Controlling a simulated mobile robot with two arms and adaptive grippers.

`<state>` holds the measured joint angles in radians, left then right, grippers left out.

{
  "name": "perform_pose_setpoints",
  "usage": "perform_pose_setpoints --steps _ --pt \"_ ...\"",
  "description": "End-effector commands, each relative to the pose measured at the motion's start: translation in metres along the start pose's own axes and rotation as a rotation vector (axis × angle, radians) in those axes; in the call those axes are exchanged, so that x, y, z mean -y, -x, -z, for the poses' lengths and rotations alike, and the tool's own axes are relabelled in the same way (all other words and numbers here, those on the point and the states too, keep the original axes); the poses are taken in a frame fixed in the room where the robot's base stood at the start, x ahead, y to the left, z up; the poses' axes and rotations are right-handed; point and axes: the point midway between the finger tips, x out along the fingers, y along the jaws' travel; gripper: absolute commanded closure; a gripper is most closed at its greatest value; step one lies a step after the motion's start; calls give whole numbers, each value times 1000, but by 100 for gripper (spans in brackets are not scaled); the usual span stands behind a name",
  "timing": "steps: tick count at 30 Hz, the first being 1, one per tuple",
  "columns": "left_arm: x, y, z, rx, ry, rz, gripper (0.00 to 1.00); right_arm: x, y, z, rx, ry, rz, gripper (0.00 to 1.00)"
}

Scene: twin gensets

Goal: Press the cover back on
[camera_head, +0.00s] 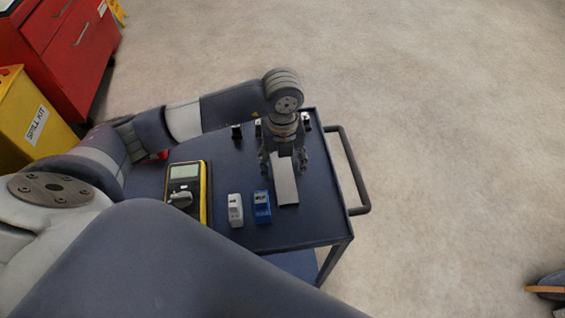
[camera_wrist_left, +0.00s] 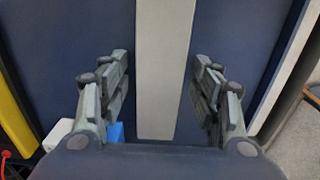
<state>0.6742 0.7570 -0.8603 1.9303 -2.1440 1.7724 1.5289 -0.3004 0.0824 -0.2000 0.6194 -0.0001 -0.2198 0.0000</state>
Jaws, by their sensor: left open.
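A long light-grey plate, which looks like the cover (camera_head: 286,186), lies on the dark blue cart top. My left gripper (camera_head: 284,160) is above its far part, pointing down. In the left wrist view the cover (camera_wrist_left: 163,70) runs lengthwise between the two fingers of my left gripper (camera_wrist_left: 161,62), with a gap on each side. The gripper is open and holds nothing. The place where the cover fits is not clearly seen. My right gripper is out of view.
On the cart (camera_head: 232,164) are a yellow multimeter (camera_head: 186,190), a white block (camera_head: 236,210), a blue block (camera_head: 262,207) and small dark parts (camera_head: 237,132) at the back. A handle (camera_head: 352,170) is on the right. A red cabinet (camera_head: 65,40) and yellow bin (camera_head: 30,118) stand left.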

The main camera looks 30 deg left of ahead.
Motion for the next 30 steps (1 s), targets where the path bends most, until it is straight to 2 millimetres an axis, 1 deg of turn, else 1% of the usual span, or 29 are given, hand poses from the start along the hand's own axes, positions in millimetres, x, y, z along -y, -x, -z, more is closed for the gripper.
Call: perform_pose_setpoints --steps 2,3,5,6,8,9,10,11,12,17,30 --pt "0 0 0 0 0 0 42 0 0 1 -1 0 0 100" --pt "0 0 0 0 0 0 44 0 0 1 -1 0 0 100" --pt "0 0 0 0 0 0 58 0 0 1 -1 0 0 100" --pt "0 0 0 0 0 0 67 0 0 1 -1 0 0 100" --pt "0 0 0 0 0 0 80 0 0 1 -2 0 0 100" --pt "0 0 0 0 0 0 89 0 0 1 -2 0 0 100" --pt "0 0 0 0 0 0 95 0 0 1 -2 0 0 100" --pt "0 0 0 0 0 0 95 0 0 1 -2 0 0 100" --pt "0 0 0 0 0 0 100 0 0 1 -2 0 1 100" --pt "0 3 0 0 0 0 100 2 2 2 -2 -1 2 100" --pt "0 21 0 1 0 1 100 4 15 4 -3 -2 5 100"
